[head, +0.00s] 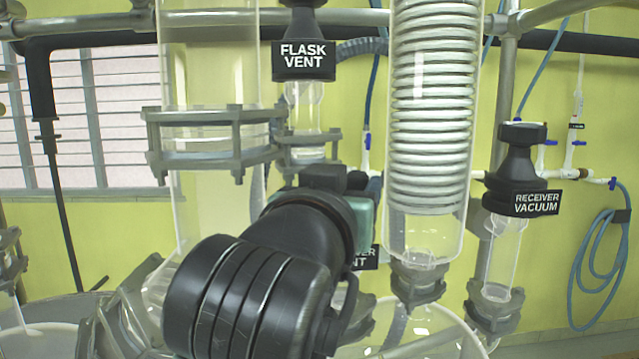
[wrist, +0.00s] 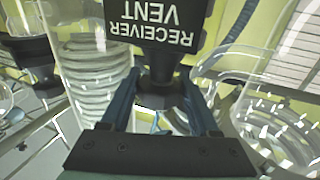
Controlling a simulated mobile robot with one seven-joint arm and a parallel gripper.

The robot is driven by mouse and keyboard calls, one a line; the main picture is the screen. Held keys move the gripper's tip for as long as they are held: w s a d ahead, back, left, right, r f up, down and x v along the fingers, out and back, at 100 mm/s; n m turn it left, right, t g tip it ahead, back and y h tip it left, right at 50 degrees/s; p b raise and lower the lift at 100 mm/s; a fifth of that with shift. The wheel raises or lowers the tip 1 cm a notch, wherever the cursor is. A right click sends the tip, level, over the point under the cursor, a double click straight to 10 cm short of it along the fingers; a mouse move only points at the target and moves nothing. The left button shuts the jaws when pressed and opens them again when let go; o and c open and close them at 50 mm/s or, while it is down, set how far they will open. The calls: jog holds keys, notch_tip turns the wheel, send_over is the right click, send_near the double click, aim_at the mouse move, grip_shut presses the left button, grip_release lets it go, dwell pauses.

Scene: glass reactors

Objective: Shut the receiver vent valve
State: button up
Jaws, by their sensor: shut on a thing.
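The receiver vent valve is a black knob with a label; in the wrist view its label (wrist: 152,24) reads upside down and its narrow stem (wrist: 159,70) runs down between my fingers. My gripper (wrist: 160,95) has one finger on each side of the black knob part and is shut on it. In the head view only a corner of the receiver vent label (head: 366,259) shows behind my arm. My wrist and gripper body hide the rest of the valve there, and the fingertips are also hidden.
The flask vent valve (head: 304,55) stands just above and behind my wrist. The glass coil condenser (head: 432,110) is close on the right, with the receiver vacuum valve (head: 520,170) beyond it. A clamped glass column (head: 210,80) is on the left. Glass vessels lie below.

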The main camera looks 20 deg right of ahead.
jog(key=m+g+h, duration=0.6)
jog(key=g, duration=0.1)
jog(key=shift+g, duration=0.3)
jog(key=shift+m+g+h, duration=0.3)
jog(key=shift+m, duration=0.1)
jog(key=o, duration=1.1)
jog(key=b+v, duration=0.4)
jog(key=v, duration=0.9)
jog(key=shift+b, duration=0.35)
jog(key=shift+o, duration=0.2)
